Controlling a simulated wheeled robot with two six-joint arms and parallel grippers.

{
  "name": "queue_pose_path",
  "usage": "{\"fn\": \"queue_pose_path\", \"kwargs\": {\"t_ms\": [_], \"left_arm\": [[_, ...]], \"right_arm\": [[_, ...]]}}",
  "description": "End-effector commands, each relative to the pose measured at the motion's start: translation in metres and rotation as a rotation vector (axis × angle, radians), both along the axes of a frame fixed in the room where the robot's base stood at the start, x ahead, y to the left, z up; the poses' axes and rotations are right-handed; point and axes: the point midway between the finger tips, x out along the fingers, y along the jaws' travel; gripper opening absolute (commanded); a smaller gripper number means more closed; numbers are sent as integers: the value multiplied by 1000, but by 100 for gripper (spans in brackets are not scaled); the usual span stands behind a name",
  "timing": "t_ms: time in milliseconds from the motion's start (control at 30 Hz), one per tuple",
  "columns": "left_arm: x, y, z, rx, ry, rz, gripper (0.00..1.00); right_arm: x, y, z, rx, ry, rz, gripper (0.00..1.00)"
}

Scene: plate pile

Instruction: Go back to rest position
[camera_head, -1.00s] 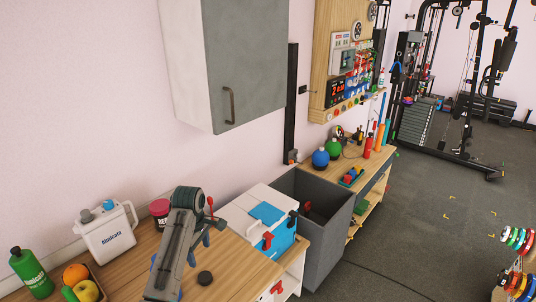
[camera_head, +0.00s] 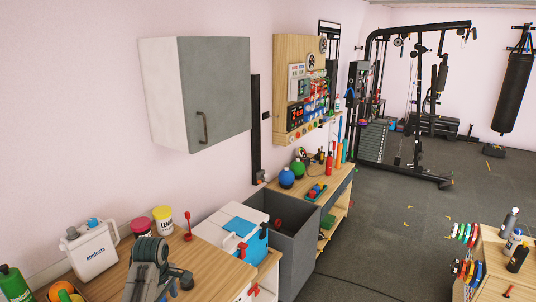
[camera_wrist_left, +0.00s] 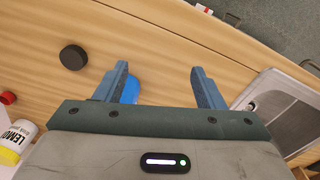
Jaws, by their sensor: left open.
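My left gripper (camera_wrist_left: 162,82) is open in the left wrist view, with its two blue-grey fingers spread over the wooden counter. The gap between them is empty. A blue object (camera_wrist_left: 131,90) shows just behind the left finger, and I cannot tell whether they touch. In the head view my left arm (camera_head: 148,268) is folded low over the counter (camera_head: 208,262). My right gripper is not in view.
A black puck (camera_wrist_left: 73,57) and a lemon-labelled jar (camera_wrist_left: 18,140) are near my left gripper. A white jug (camera_head: 90,248) and a green bottle (camera_head: 13,284) stand at left. A grey cabinet (camera_head: 215,95) hangs above. The floor (camera_head: 380,235) at right is mostly clear.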

Motion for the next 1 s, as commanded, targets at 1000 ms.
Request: {"fn": "queue_pose_path", "kwargs": {"t_ms": [1000], "left_arm": [[-275, -10, -64, 211, -166, -1051, 63]], "right_arm": [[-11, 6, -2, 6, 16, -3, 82]]}}
